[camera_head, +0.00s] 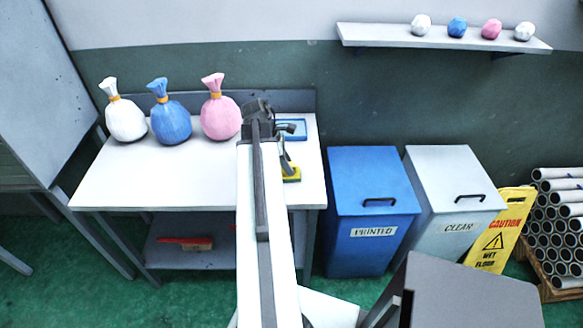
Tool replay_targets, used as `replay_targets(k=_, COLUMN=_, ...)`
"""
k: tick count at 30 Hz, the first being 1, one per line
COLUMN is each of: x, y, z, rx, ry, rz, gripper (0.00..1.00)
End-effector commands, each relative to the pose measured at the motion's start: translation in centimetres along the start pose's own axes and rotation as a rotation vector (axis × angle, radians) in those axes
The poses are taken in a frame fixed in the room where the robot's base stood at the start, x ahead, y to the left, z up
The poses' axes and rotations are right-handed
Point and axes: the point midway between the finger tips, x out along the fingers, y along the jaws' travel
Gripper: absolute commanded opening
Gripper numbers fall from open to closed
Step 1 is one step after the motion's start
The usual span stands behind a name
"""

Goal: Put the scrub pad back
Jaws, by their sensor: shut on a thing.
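The scrub pad (291,175) is small and yellow with a darker green side. It shows at the right part of the white table, below the blue tray in the picture. My gripper (286,164) points down at the end of my arm and is shut on the pad. I cannot tell whether the pad touches the tabletop or hangs just above it. A small blue tray (303,130) lies at the back right of the table (190,180), partly hidden by my gripper.
White, blue (170,124) and pink (221,117) tied bags stand at the table's back left. A red-handled brush (185,242) lies on the lower shelf. Right of the table are a blue bin (371,235), a grey bin (455,215) and a yellow caution sign (497,232).

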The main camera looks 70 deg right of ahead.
Motion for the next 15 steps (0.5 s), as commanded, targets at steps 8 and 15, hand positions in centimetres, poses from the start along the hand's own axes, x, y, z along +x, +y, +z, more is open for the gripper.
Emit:
replay_targets(k=8, x=0.73, y=0.1, z=0.6, rx=0.013, ry=0.0, rz=-0.005, gripper=0.0)
replay_targets(k=15, x=0.97, y=0.1, z=0.58, rx=0.014, ry=0.0, rz=-0.005, gripper=0.45)
